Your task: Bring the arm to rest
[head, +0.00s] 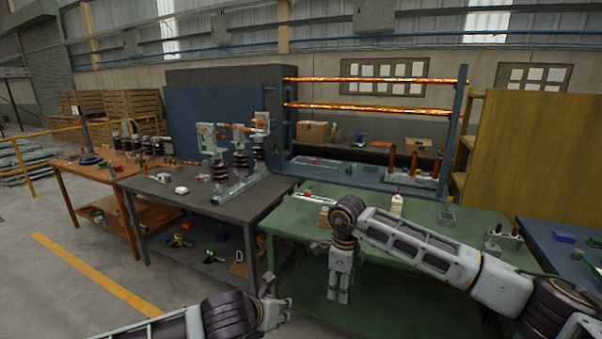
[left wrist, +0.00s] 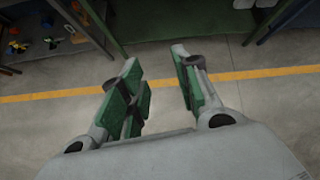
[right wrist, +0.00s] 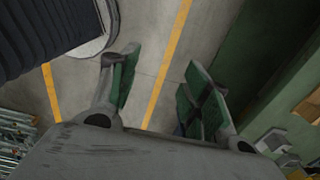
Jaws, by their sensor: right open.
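My left gripper (head: 277,290) is low at the bottom of the head view, in front of the grey and green tables. In the left wrist view (left wrist: 155,62) its green-padded fingers are apart, with only floor between them. My right arm reaches in from the right over the green table, bent at the elbow. Its gripper (head: 338,295) hangs pointing down at the front of that table. In the right wrist view (right wrist: 160,62) its fingers are apart and empty, above the floor and a yellow line.
The grey table (head: 165,198) carries an insulator assembly (head: 240,165). A blue table (head: 570,250) stands at the right. Floor (head: 60,310) at left is open.

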